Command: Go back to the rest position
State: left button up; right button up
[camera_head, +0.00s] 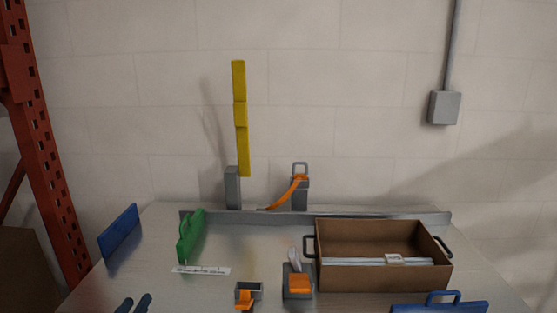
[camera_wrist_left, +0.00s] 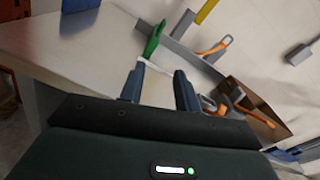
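My left gripper (camera_head: 135,303) shows at the bottom left edge of the head view, only its dark fingertips in sight. In the left wrist view its two fingers (camera_wrist_left: 159,88) stand apart with nothing between them. It is open and empty, near the front left of the table (camera_head: 195,292). My right gripper is in neither view.
A green tool (camera_head: 190,236) and a white marked strip (camera_head: 201,270) lie at the left. A blue panel (camera_head: 119,231) stands at the left edge. An orange-and-grey dispenser (camera_head: 298,284), a brown box (camera_head: 383,278) and a blue handled item (camera_head: 440,307) occupy the middle and right.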

pick_arm(q)
jog(key=s+d+f+n+g+h+p, duration=0.1)
jog(key=s+d+f+n, duration=0.4)
jog(key=n, duration=0.9)
jog(key=s+d+f+n+g+h+p, duration=0.2)
jog(key=s+d+f+n+g+p, duration=0.2)
jog(key=s+d+n, duration=0.6)
jog(key=s+f+n+g, duration=0.2)
jog(key=s+n, duration=0.2)
jog(key=n, duration=0.1)
jog(key=shift+n, duration=0.3)
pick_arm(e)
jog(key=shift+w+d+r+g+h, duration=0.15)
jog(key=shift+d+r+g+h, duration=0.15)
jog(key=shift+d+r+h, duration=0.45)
pick_arm(q)
jog(key=shift+s+f, duration=0.1)
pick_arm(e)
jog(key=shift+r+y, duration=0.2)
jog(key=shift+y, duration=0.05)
